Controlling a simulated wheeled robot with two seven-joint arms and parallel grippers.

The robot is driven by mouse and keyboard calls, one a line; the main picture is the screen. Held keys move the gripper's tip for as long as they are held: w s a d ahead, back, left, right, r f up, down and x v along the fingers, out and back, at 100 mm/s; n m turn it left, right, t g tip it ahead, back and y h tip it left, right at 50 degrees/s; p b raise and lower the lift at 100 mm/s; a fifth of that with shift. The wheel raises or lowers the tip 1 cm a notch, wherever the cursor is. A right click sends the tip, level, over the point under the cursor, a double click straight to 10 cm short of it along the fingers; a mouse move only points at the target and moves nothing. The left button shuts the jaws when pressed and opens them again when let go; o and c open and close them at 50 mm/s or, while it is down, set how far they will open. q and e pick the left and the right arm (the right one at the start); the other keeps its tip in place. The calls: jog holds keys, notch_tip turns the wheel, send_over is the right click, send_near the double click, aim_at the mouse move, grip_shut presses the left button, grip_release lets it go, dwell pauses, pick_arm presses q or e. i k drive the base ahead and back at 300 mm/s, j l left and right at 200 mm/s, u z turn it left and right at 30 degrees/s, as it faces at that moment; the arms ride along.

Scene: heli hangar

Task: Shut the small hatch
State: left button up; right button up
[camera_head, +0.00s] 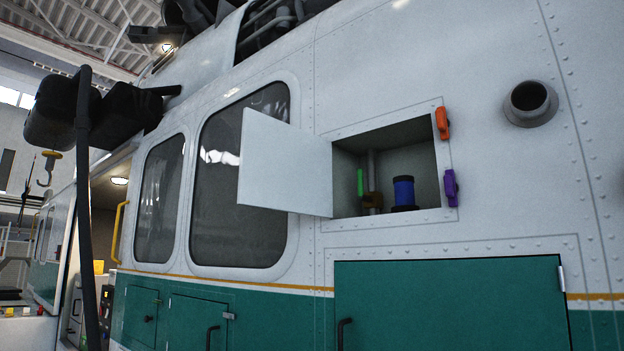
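The small hatch is a white square door (284,163) on the helicopter's side. It stands open, swung out to the left from the left edge of its opening. The opening (350,190) is a grey recess holding a blue cylinder (403,191) with dark ends, a green piece (360,182) and a brown fitting on a pipe. An orange latch (442,123) and a purple latch (451,188) sit on the right side of the frame. Neither of my grippers shows in this view.
A round dark pipe (530,103) sticks out of the wall to the right of the opening. Below is a large green door (450,305) with a black handle. Two dark windows (240,175) lie left of the hatch. A dark vertical pole (84,200) stands at the far left.

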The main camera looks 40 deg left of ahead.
aim_at(283, 166)
jog(key=j+z, duration=0.1)
jog(key=j, duration=0.45)
jog(key=k+j, duration=0.1)
jog(key=j, duration=0.4)
jog(key=j+z, duration=0.15)
jog(key=j, duration=0.4)
jog(key=k+j, duration=0.1)
jog(key=j, duration=0.4)
jog(key=k+j+z, duration=0.15)
jog(key=j, duration=0.4)
jog(key=i, duration=0.05)
